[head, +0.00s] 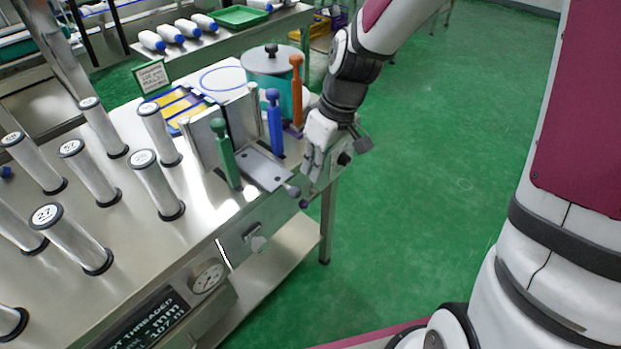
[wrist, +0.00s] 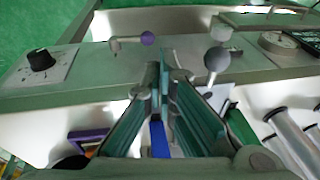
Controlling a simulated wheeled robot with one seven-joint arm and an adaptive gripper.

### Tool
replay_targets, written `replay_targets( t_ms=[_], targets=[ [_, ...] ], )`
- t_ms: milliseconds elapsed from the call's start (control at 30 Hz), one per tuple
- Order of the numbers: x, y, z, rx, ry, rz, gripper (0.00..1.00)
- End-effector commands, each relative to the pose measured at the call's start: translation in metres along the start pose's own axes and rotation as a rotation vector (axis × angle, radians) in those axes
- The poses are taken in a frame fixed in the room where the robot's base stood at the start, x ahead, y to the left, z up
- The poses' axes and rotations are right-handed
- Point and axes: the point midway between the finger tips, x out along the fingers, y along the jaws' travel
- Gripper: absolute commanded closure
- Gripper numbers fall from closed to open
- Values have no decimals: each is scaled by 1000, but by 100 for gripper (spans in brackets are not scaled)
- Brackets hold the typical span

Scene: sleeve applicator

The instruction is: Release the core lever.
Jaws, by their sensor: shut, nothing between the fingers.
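No label that I can read names the core lever. My gripper (head: 311,170) points down at the bench's right front corner. In the wrist view its fingers (wrist: 160,80) are together, empty, and apart from both balls.
Green (head: 224,152), blue (head: 274,121) and orange (head: 296,90) upright handles stand left of and behind my gripper. A black knob (head: 345,158) is on the corner panel. Green floor at right is open.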

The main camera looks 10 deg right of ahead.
Motion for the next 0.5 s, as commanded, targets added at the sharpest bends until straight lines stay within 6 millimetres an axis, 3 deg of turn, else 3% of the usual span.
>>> replay_targets(
  t_ms=[100,333,500],
  targets=[
    [-19,-1,0,0,3,2,100],
    [-33,0,-2,3,-1,-11,100],
    [-42,16,-9,18,-9,-83,100]
  ],
)
